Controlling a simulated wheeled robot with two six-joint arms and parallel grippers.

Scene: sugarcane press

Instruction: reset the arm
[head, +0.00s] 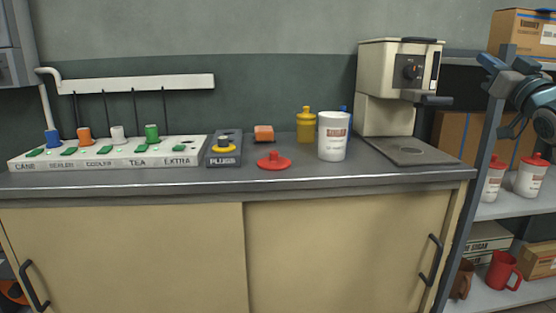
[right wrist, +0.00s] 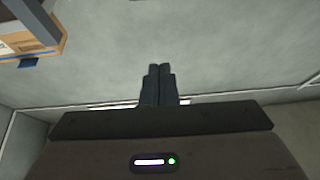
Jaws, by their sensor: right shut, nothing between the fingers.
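My right gripper (head: 505,67) is raised at the upper right of the head view, in front of the shelf rack and well above the counter. In the right wrist view its two dark fingers (right wrist: 158,85) are together with nothing between them, against a bare grey surface. My left gripper is in neither view.
The counter (head: 300,177) holds a labelled strip (head: 110,152) with coloured plugs, a red lid (head: 274,161), a white cup (head: 333,136), a yellow bottle (head: 306,126) and a cream machine (head: 390,88). A rack (head: 483,135) with lidded cups (head: 531,176) and boxes stands right.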

